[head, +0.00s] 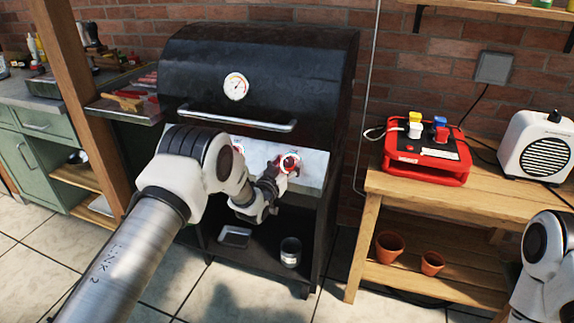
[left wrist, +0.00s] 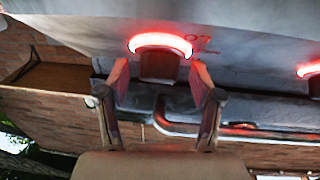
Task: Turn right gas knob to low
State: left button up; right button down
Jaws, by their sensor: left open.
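The right gas knob (head: 289,161) is on the grill's pale front panel, with red around it. In the left wrist view, which looks upside down, this dark knob (left wrist: 160,68) has a glowing red ring on the panel behind it. My left gripper (head: 277,174) is at the right knob. In the left wrist view its open fingers (left wrist: 160,82) stand one on each side of the knob, with small gaps showing. The left knob (head: 238,149) is partly hidden by my left arm; its red glow shows at the wrist view's right edge. My right gripper is out of view.
The black grill lid (head: 260,75) is shut, with a metal handle (head: 235,119) above the knobs. A wooden bench (head: 450,203) stands to the right, with a red case (head: 425,165) and a white heater (head: 540,146). A wooden post (head: 75,90) rises left of the grill.

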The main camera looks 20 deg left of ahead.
pick_arm(q)
jog(key=c, duration=1.1)
jog(key=shift+c, duration=0.2)
